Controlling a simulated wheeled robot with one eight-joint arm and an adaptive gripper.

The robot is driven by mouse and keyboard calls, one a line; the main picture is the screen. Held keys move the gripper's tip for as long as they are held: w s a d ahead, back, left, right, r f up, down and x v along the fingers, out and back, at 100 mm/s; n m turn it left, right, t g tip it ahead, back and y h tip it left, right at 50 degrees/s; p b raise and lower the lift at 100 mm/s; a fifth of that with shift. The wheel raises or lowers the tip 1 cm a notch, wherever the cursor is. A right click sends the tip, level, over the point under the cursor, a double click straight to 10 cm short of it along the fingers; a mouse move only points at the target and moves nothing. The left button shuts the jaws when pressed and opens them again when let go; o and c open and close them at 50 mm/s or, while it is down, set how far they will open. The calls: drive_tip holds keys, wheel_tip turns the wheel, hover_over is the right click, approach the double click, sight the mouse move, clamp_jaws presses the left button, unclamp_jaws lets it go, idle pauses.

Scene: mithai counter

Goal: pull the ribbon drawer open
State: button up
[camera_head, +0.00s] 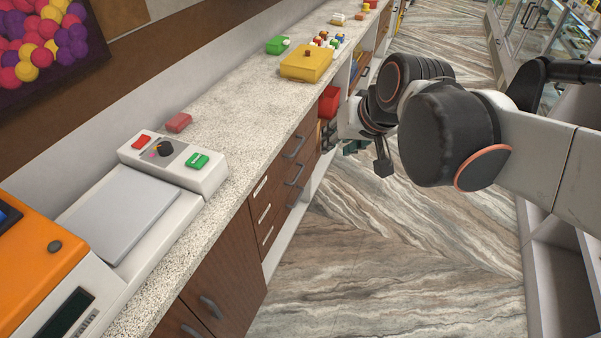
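A stack of three brown drawers (278,187) is set under the counter, with dark bar handles and small pale labels. The labels are too small to read, so I cannot tell which one is the ribbon drawer. All three fronts look flush and shut. My gripper (338,140) is to the right of the drawers, beyond them along the counter, at the end of my bent arm. It appears apart from the handles. The gripper is small and partly hidden by my wrist, so its finger opening is unclear.
The speckled counter (240,118) holds a scale (125,215), an orange machine (40,255), a yellow box (306,63) and small items. A red bin (329,102) sits in a shelf beyond the drawers. The aisle floor (390,270) is clear; glass cases (545,35) line the right.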

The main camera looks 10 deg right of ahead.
drive_tip(key=w+d+f+m+y+b, duration=0.1)
drive_tip(key=w+f+y, duration=0.1)
drive_tip(key=w+f, duration=0.5)
drive_tip(key=w+d+f+m+y+b, duration=0.15)
drive_tip(key=w+f, duration=0.25)
drive_tip(key=w, duration=0.6)
drive_tip(key=w+d+f+m+y+b, duration=0.1)
drive_tip(key=w+f+y, duration=0.1)
drive_tip(key=w+f, duration=0.5)
drive_tip(key=w+d+f+m+t+y+b, duration=0.1)
drive_tip(key=w+d+f+y, duration=0.15)
drive_tip(key=f, duration=0.65)
drive_tip(key=w+d+f+y+b, duration=0.1)
drive_tip(key=d+f, duration=0.2)
drive_tip(key=f, duration=0.7)
drive_tip(key=w+d+f+m+t+y+b, duration=0.1)
drive_tip(key=d+f+y, duration=0.1)
drive_tip(key=f, duration=0.7)
drive_tip(key=b+x, duration=0.4)
drive_tip(key=x, duration=0.9)
drive_tip(key=shift+w+a+r, duration=0.15)
drive_tip(key=shift+w+a, duration=0.1)
clamp_jaws()
